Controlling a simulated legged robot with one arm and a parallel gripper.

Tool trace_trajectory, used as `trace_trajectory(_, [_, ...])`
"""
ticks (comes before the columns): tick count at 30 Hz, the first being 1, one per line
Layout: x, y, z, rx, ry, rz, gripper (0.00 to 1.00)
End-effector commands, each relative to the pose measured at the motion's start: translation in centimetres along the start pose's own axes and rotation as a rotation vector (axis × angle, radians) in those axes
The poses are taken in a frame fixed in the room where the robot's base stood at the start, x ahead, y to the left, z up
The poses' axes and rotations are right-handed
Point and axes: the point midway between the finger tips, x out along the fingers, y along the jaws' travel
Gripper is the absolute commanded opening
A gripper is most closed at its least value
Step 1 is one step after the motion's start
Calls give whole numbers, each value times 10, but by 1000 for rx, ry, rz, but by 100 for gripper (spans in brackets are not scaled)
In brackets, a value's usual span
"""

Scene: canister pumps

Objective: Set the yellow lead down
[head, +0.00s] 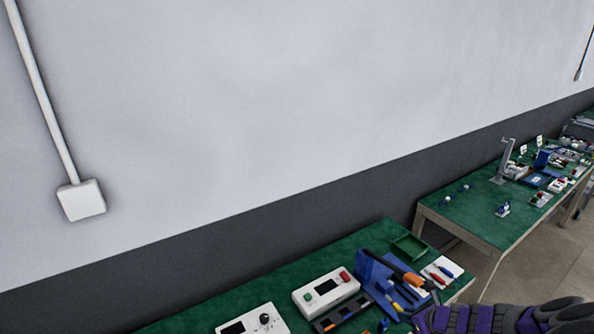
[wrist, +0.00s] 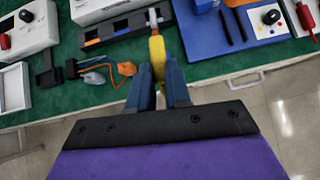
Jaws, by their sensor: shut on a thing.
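In the wrist view my gripper (wrist: 159,98) is shut on the yellow lead (wrist: 157,50), between its two dark blue fingers. The lead points away from my gripper, and its pale metal tip (wrist: 153,17) shows over a dark slotted tray (wrist: 115,29). I cannot tell whether the tip touches the tray. In the head view only my purple and black arm shows at the lower right; the gripper's fingers and the lead cannot be made out there.
The green-topped bench (head: 290,280) holds white control boxes (head: 326,291), a blue stand (head: 372,270) and a green tray (head: 409,248). An orange lead (wrist: 126,69) lies by the bench's front edge. A second bench (head: 480,213) stands farther right.

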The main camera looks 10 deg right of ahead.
Motion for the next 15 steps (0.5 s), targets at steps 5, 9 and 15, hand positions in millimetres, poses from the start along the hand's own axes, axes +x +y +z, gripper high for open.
trace_trajectory(5, [13,44,66,26,-7,-32,0])
trace_trajectory(9, [19,75,109,60,-8,-63,0])
trace_trajectory(15, [18,128,165,108,-7,-111,0])
